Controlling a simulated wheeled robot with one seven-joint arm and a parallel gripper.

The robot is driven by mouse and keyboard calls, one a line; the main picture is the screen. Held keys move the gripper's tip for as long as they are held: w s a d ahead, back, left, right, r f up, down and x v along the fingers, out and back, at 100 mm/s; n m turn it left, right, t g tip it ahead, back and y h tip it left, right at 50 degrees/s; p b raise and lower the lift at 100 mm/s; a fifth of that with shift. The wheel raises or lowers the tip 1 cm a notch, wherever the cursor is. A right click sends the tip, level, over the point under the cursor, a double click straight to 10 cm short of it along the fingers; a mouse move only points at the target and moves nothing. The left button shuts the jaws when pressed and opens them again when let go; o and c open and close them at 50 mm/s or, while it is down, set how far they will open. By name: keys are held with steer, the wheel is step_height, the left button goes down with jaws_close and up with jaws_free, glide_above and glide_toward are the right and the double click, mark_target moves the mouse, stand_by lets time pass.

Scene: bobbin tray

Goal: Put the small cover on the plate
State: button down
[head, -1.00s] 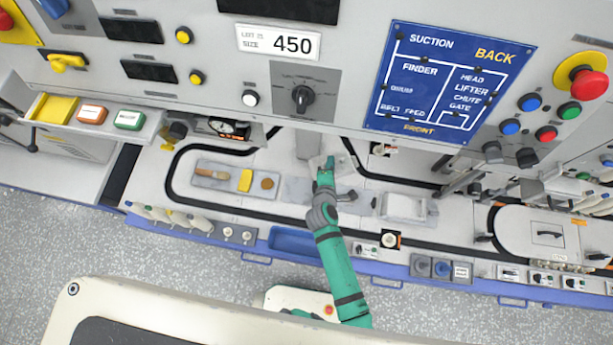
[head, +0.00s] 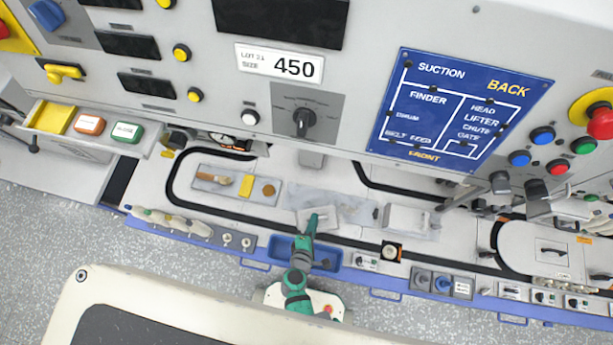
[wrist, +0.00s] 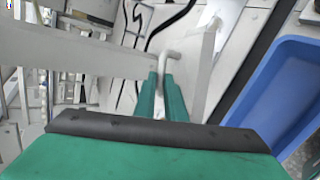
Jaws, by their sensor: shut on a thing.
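My gripper (head: 313,217) is shut on the grey bent handle (wrist: 168,57) of a whitish cover, which I take as the small cover (head: 328,213). In the wrist view the green fingers close on the handle, with pale cover walls (wrist: 205,62) on both sides of it. In the head view the cover is at the front edge of a mottled grey plate (head: 357,209) and hides part of it. I cannot tell whether the cover touches the plate.
A white box-like block (head: 407,219) stands right of the plate. A board with a brush, a yellow block and a brown disc (head: 235,187) lies to the left. A blue bin (head: 328,260) is in front, and it also fills the right of the wrist view (wrist: 275,95).

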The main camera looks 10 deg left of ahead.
steer(key=shift+s+a+f, duration=0.25)
steer(key=shift+s+a, duration=0.45)
steer(key=shift+s, duration=0.1)
steer(key=shift+w+a+f, duration=0.15)
steer(key=shift+w+a, duration=0.1)
steer(key=shift+w+a+f, duration=0.9)
steer(key=shift+w+f, duration=1.15)
steer(key=shift+f, duration=0.1)
steer(key=shift+w+a+f, duration=0.9)
steer(key=shift+w+f, duration=1.1)
steer(key=shift+f, duration=0.1)
steer(key=shift+w+a+f, duration=0.9)
steer(key=shift+w+f, duration=1.15)
steer(key=shift+f, duration=0.1)
steer(key=c, duration=1.8)
jaws_free()
steer(key=shift+f, duration=0.1)
